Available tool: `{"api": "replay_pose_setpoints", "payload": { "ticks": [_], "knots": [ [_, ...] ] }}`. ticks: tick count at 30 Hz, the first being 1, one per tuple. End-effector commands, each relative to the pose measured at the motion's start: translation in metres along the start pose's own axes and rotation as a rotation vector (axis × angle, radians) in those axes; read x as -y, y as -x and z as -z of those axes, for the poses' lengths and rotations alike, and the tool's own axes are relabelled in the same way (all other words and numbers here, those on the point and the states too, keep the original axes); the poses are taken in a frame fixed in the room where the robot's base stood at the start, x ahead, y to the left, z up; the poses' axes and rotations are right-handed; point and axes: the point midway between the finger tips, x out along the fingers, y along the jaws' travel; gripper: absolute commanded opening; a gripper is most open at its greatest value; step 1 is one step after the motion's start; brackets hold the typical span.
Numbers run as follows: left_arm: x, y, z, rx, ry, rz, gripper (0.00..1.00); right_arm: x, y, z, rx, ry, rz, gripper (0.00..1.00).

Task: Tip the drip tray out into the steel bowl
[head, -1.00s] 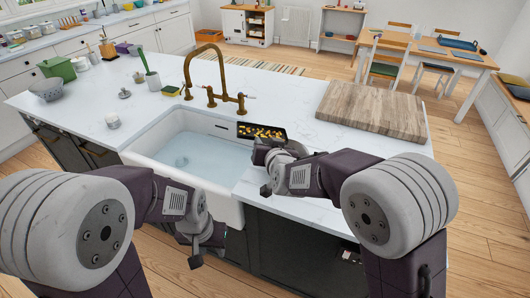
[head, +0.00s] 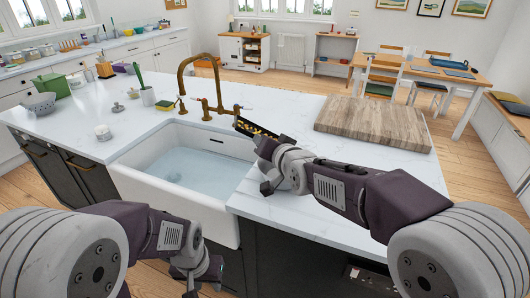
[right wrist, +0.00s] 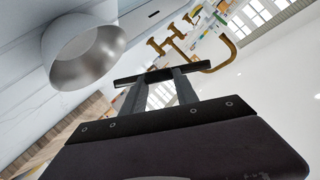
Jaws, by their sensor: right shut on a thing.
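The drip tray (head: 257,130) is a dark, shallow tray with yellow bits in it. It is above the counter by the sink's right end, tilted down to the right in the head view. My right gripper (right wrist: 160,82) is shut on the tray, whose dark edge (right wrist: 188,69) crosses the fingertips in the right wrist view.
The white sink (head: 135,180) holds water. A brass tap (head: 184,82) stands behind it, close to the tray. A thick wooden board (head: 375,125) lies on the right of the counter. A grey colander (head: 40,105) and jars stand at the left.

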Motion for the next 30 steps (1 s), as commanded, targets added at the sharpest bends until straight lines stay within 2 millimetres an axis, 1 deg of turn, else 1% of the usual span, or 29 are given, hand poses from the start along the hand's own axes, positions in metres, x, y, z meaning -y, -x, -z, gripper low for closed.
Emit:
{"api": "replay_pose_setpoints", "payload": {
  "ticks": [1, 2, 3, 9, 17, 21, 30],
  "knots": [
    [0.0, -0.004, 0.0, 0.0, 0.0, 0.0, 0.36, -0.002, 0.0, 0.001, -0.002, -0.021, 0.008, 0.0],
    [0.0, 0.001, 0.0, 0.0, 0.0, 0.0, 0.36, -0.001, 0.002, 0.004, -0.001, -0.035, 0.011, 0.0],
    [0.0, 0.01, 0.001, 0.0, 0.0, 0.0, 0.36, 0.0, 0.003, 0.008, -0.002, -0.047, 0.012, 0.0],
    [-0.001, 0.03, 0.003, -0.001, 0.0, 0.0, 0.36, -0.003, 0.004, 0.011, -0.002, -0.112, 0.04, 0.0],
    [-0.001, 0.047, 0.005, 0.0, 0.0, 0.0, 0.36, -0.01, 0.005, 0.013, 0.002, -0.23, 0.09, 0.0],
    [-0.001, 0.053, 0.006, 0.0, 0.0, 0.0, 0.36, -0.018, 0.007, 0.017, 0.001, -0.348, 0.137, 0.0],
    [-0.001, 0.06, 0.006, 0.0, 0.0, 0.0, 0.36, -0.038, 0.011, 0.026, 0.001, -0.619, 0.248, 0.0]
  ]
}}
